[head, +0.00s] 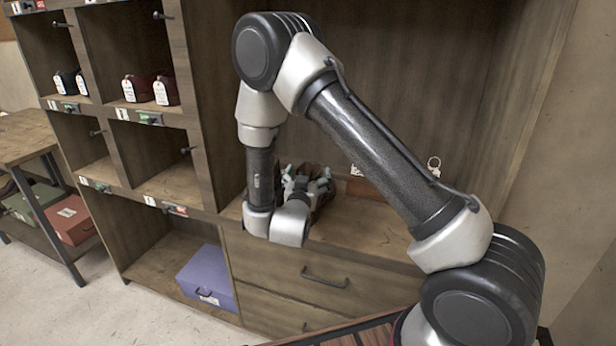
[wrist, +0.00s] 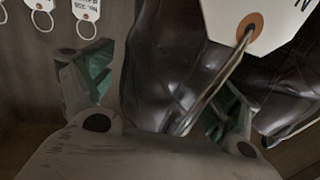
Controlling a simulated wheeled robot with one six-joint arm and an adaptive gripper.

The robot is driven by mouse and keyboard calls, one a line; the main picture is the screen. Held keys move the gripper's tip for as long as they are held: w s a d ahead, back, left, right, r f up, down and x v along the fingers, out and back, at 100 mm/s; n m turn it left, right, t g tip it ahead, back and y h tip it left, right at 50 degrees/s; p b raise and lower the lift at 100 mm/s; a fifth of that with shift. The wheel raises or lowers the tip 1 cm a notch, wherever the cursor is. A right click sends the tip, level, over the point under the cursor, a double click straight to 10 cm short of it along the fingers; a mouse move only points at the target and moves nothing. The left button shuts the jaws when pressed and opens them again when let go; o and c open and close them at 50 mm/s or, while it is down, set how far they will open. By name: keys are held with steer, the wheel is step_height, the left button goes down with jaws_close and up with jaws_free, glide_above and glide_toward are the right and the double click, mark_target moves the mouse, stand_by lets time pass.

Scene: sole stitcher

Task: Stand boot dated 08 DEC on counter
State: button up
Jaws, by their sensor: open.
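My gripper (head: 306,184) reaches over the wooden counter (head: 375,222) in the head view. In the wrist view my gripper (wrist: 160,95) has its two green-padded fingers apart, on either side of a dark brown leather boot (wrist: 165,65). The boot appears in the head view only as a small dark patch, mostly hidden by the gripper. A white tag (wrist: 262,22) with an orange eyelet hangs on a cord in front of the boot; its date cannot be read. A second dark boot or shoe (wrist: 280,100) is at the right.
Ringed tags (wrist: 87,10) hang on the back panel. Cubbies at the left hold tagged shoes (head: 167,91). A purple box (head: 207,276) sits in the low shelf, beside drawers (head: 320,272) under the counter.

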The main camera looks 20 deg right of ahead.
steer(key=v, duration=1.2)
steer(key=shift+r, duration=0.1)
